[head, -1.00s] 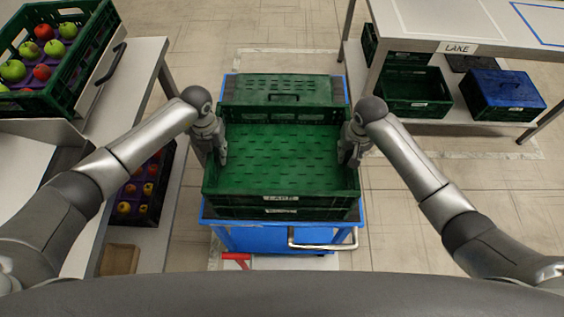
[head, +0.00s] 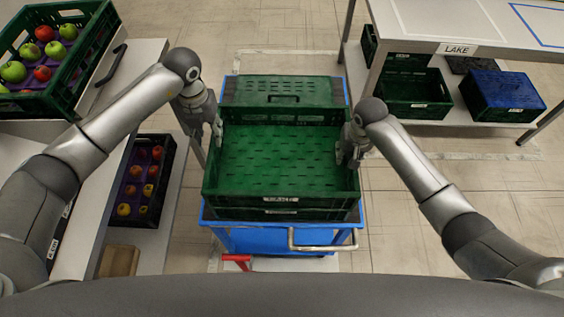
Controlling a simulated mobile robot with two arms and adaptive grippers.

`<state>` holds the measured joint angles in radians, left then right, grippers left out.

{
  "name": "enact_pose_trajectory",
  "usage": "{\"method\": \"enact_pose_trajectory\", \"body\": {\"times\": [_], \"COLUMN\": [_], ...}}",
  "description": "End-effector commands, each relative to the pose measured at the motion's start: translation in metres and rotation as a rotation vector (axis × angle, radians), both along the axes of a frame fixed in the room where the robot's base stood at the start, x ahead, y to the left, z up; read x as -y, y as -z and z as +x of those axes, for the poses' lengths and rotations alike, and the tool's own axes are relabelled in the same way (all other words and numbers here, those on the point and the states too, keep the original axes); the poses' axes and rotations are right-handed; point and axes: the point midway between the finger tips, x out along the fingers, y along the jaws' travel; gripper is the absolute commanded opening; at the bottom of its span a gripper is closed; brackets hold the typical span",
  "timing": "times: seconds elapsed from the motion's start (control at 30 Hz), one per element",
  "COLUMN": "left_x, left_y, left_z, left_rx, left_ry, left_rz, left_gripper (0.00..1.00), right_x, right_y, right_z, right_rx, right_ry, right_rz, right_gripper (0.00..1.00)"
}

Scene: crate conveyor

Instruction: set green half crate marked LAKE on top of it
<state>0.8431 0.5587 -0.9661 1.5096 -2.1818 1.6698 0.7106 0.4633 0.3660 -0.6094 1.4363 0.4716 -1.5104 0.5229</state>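The green half crate marked LAKE (head: 280,199) sits level on top of another green crate (head: 240,213), edges lined up, on a blue trolley (head: 265,240). Its label is on the near wall and is small; the upper crate is empty. My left gripper (head: 205,143) is open at the far part of the crate's left wall, raised and apart from it as far as I can see. My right gripper (head: 349,158) is at the right wall, one finger inside and one outside, seemingly spread off the wall. The lower crate is mostly hidden.
A green crate with a closed top (head: 270,90) is behind on the trolley. At left, a bench holds a fruit crate (head: 75,85), with a dark fruit crate (head: 140,215) below. At right, a table (head: 425,25) labelled LAKE has green crates and a blue crate (head: 500,97) beneath.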

Motion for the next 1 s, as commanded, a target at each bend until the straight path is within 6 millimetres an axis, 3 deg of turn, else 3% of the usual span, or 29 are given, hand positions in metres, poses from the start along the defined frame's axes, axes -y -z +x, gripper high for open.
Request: {"method": "enact_pose_trajectory", "body": {"times": [0.27, 0.7, 1.0], "left_x": [-0.001, 0.000, 0.000], "left_y": [-0.014, -0.014, -0.014], "left_z": [0.000, 0.000, 0.000], "left_rx": [0.000, -0.001, -0.001], "left_ry": [-0.001, 0.000, 0.000], "left_rz": [0.002, 0.001, 0.001], "left_gripper": [0.36, 0.36, 0.36], "right_x": [0.000, 0.000, 0.000], "right_y": [-0.009, -0.092, -0.118], "right_z": [0.000, -0.013, -0.018], "right_rx": [0.002, 0.004, 0.000], "right_ry": [0.000, 0.000, 0.000], "right_rz": [0.001, 0.001, 0.000], "right_gripper": [0.36, 0.36, 0.36]}}
